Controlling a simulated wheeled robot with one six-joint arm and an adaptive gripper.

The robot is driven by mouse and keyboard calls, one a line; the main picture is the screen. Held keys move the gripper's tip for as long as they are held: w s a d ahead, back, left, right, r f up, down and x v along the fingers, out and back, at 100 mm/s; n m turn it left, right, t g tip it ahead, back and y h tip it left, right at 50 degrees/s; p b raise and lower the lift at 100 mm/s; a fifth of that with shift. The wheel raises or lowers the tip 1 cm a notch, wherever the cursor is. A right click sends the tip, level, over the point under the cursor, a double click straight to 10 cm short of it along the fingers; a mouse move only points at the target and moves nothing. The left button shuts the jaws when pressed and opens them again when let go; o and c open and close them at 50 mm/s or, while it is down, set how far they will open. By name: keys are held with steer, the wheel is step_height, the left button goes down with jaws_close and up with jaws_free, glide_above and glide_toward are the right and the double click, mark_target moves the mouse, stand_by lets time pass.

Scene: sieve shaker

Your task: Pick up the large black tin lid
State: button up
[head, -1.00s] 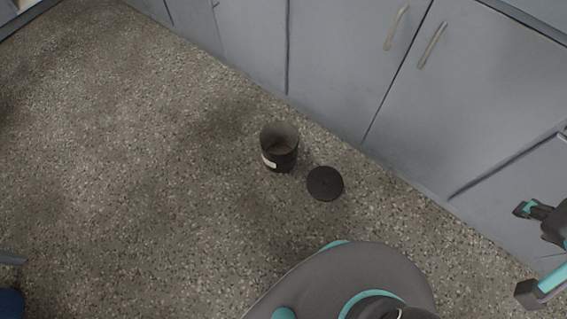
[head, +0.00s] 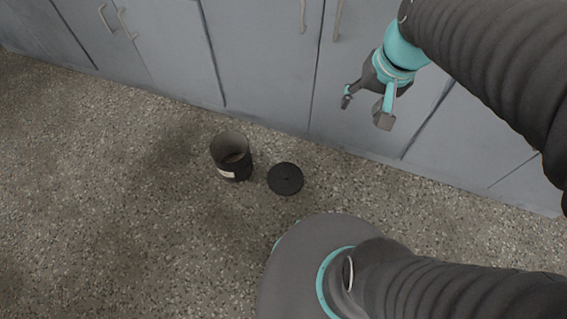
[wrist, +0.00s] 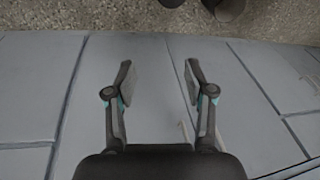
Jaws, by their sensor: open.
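The large black tin lid (head: 285,179) is a flat round disc lying on the floor in the head view. It lies just right of an open dark tin (head: 231,160) with a white label, with a small gap between them. My gripper (head: 364,107) is open and empty, up and to the right of the lid, in front of the cabinet doors. In the wrist view my gripper's two fingers (wrist: 160,80) stand apart with nothing between them. Dark round shapes (wrist: 229,8) show at the top edge there, cut off by the frame.
Grey cabinets (head: 265,60) with bar handles run along the back, close behind the tin and lid. The speckled floor (head: 110,220) is clear to the left. My own base is close in front of the lid.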

steer(key=w+f+m+g+y+b, duration=0.2)
steer(key=w+f, duration=0.3)
steer(key=f, duration=0.5)
steer(key=w+f+m+g+y+b, duration=0.25)
steer(key=w+f, duration=0.35)
steer(key=f, duration=0.5)
steer(key=m+t+y+b, duration=0.1)
steer(key=m+y+b, duration=0.4)
steer(key=m+y, duration=0.45)
glide_toward(286, 175)
steer(key=d+r+h, duration=0.1)
steer(key=d+r+m+h, duration=0.1)
steer(key=r, duration=0.1)
steer(key=shift+w+d+r, duration=0.2)
steer(key=shift+d, duration=0.05)
steer(key=shift+a+f+m, duration=0.2)
steer(key=shift+a+m, duration=0.05)
steer(key=shift+m, duration=0.05)
steer(key=x, duration=0.8)
steer(key=shift+w, duration=0.15)
steer(key=shift+s+b+x, duration=0.1)
steer(key=shift+b+x, duration=0.05)
steer(key=shift+x, duration=1.15)
steer(key=shift+s+b+x, duration=0.15)
steer(key=shift+x, duration=1.2)
steer(key=shift+d+f, duration=0.1)
steer(key=shift+f, duration=0.05)
